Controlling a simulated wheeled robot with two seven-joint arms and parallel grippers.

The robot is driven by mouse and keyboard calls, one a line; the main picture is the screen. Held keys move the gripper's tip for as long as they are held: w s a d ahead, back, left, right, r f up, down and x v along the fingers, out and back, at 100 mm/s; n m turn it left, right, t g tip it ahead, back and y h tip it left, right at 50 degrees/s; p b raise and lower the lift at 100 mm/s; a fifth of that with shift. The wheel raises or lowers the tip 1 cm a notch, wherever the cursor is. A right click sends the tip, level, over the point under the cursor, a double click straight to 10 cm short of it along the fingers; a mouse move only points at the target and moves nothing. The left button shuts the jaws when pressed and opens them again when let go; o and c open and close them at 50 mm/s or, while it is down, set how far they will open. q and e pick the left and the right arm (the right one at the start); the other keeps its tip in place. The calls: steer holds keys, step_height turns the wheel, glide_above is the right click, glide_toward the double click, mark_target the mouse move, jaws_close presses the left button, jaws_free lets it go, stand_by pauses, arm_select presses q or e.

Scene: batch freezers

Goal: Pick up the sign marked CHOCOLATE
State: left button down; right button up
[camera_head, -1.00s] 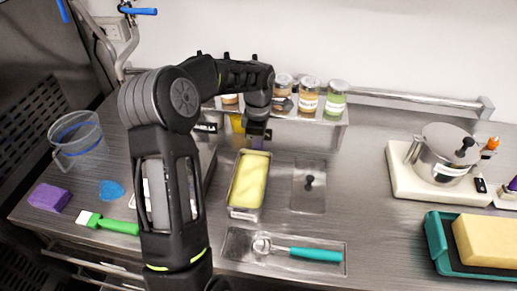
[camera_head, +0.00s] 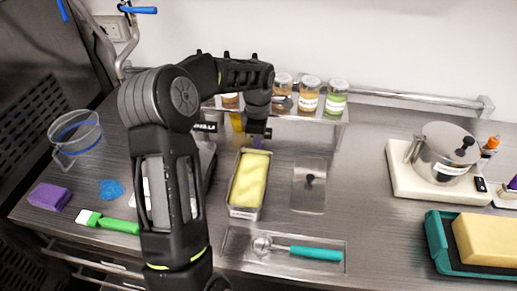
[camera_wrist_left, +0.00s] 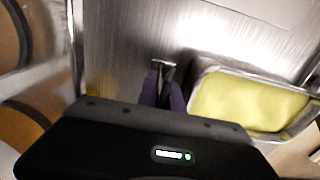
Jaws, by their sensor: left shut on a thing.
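My left gripper (camera_head: 257,138) points down just behind the metal pan of yellow ice cream (camera_head: 248,184), below the jar shelf. It also shows in the left wrist view (camera_wrist_left: 162,82), beside the pan, with its purple-grey fingers close together. It is shut on a small, thin thing (camera_wrist_left: 163,64), of which only a shiny edge shows between the fingertips. I cannot read any marking on it, so I cannot tell whether it is the CHOCOLATE sign. A small black sign with white letters (camera_head: 207,127) stands left of the gripper, partly hidden by my arm. My right gripper is not in view.
Jars (camera_head: 309,96) stand on a metal shelf behind the gripper. A flat lid (camera_head: 309,196) and a scoop with a teal handle (camera_head: 316,253) lie right and in front of the pan. A pot (camera_head: 445,150) stands at the right. The counter between is clear.

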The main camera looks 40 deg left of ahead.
arm_select(q)
steer(key=shift+r, duration=0.1)
step_height(320, 180, up, 9)
steer(key=shift+f+b, duration=0.1)
steer(key=shift+b, duration=0.75)
steer(key=shift+r, duration=0.55)
